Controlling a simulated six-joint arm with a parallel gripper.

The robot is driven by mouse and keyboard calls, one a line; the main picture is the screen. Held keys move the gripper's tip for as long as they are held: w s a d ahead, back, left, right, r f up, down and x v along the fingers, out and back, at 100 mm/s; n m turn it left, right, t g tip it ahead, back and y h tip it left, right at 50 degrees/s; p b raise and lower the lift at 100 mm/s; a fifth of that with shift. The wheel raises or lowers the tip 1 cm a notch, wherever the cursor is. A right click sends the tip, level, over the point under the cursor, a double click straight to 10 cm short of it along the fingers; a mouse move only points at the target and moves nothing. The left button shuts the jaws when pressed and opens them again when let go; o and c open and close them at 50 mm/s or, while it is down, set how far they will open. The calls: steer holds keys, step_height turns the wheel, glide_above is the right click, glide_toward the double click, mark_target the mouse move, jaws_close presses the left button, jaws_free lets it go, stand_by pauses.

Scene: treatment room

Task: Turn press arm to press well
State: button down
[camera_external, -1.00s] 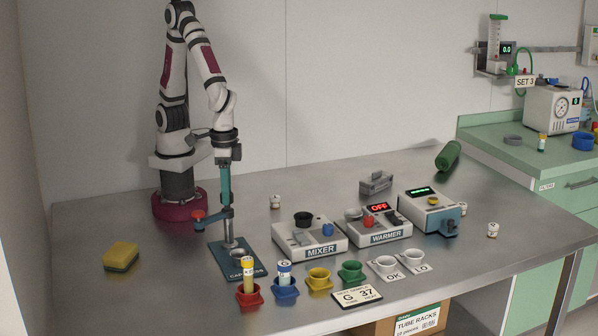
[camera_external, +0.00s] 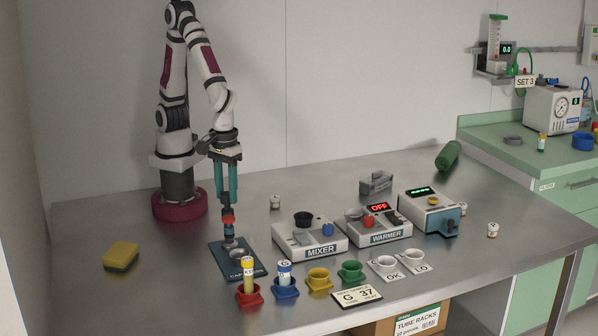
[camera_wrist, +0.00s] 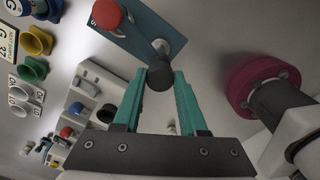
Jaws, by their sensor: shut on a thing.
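The press has a teal base plate (camera_external: 222,262), a grey post and a pale round well (camera_external: 238,254) near its front. A red knob (camera_external: 228,219) on the press arm is raised above the plate. In the wrist view, the red knob (camera_wrist: 107,14) is over the plate's lettered end and partly covers a pale ring; I cannot tell whether it is centred on the well. My gripper (camera_wrist: 160,80) has teal fingers shut on a dark cylindrical grip (camera_wrist: 159,76) by the post. In the external view, my gripper (camera_external: 227,205) stands upright behind the red knob.
A red cup (camera_external: 249,298) and a blue cup (camera_external: 286,291) hold tubes close to the plate. Yellow (camera_external: 318,279) and green (camera_external: 351,271) cups stand farther right. The mixer (camera_external: 310,241) is right of the press. A sponge (camera_external: 121,256) lies left, with bare table between.

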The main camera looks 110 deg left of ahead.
steer(key=shift+n, duration=1.2)
steer(key=shift+c, duration=2.2)
jaws_free()
step_height(320, 180, up, 16)
